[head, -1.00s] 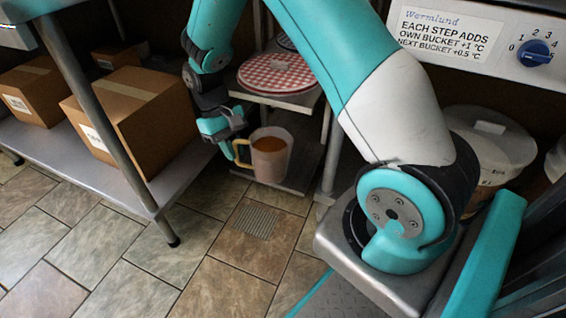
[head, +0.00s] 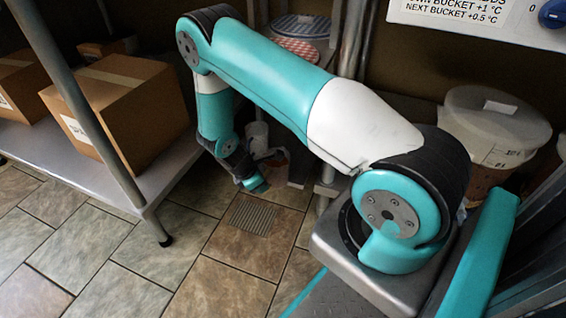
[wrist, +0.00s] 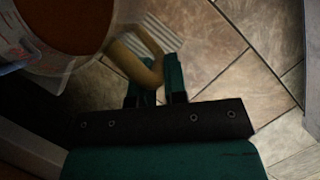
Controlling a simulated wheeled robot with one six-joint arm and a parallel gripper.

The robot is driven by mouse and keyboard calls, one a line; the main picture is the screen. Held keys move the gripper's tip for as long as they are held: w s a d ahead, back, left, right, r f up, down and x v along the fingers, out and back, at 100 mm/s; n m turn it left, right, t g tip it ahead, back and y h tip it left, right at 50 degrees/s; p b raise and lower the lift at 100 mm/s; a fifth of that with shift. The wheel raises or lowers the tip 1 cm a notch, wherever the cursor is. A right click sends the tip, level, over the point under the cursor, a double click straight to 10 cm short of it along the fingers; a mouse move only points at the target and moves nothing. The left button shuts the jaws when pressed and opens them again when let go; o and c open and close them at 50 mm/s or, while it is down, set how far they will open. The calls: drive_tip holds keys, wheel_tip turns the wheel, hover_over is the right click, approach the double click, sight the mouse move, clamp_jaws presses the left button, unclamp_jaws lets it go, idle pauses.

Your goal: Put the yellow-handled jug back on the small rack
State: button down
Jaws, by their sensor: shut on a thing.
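The jug (wrist: 75,62) is close at the top left of the wrist view, translucent, with brown-orange liquid in it. My gripper (wrist: 157,72) is shut on its yellow handle (wrist: 135,62). In the head view my gripper (head: 255,184) points low, above the floor in front of a low rack. The rack is also largely covered by my arm. A red-checked round cover (head: 298,48) and a blue-rimmed round lid (head: 302,25) show on it.
A metal shelf (head: 165,180) with cardboard boxes (head: 125,105) stands at left, its leg near the aisle. A floor drain (head: 253,215) lies in open tiled floor. A lidded white bucket (head: 495,125) stands at right, below a control panel (head: 470,15).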

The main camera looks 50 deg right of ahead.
drive_tip(key=w+d+f+b, duration=0.1)
drive_tip(key=w+d+b, duration=0.1)
drive_tip(key=d+b, duration=0.1)
drive_tip(key=w+d+f+b, duration=0.1)
drive_tip(key=w+d+b, duration=0.1)
drive_tip(key=d, duration=0.4)
drive_tip(key=w+d+f+b, duration=0.1)
drive_tip(key=w+d+b, duration=0.1)
drive_tip(key=d+b, duration=0.2)
drive_tip(key=shift+d+f, duration=0.3)
drive_tip(key=shift+d, duration=0.25)
drive_tip(key=shift+r, duration=0.15)
drive_tip(key=c, duration=1.1)
unclamp_jaws()
drive_tip(key=shift+c, duration=0.2)
